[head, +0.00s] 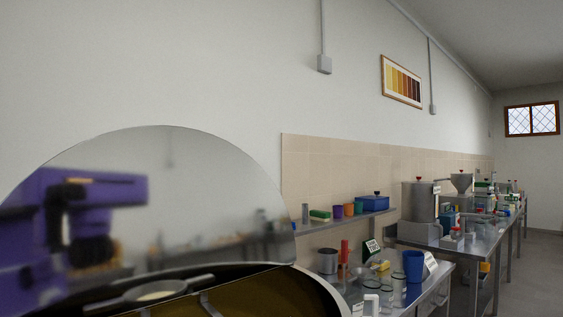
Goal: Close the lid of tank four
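A shiny metal half-disc lid (190,200) stands raised at the lower left of the head view, with its straight edge at the tank's mouth. Below it is the round rim (325,288) of a tank, cut off by the bottom of the picture. The tank's front half is uncovered and shows a dark golden inside (255,297). No number shows on the tank, so I cannot tell whether it is tank four. The lid mirrors a blurred purple machine shape and the room. My gripper is not directly in view.
A wall shelf (345,218) holds coloured cups and a blue box (375,203). More benches with equipment run back; floor shows at far right.

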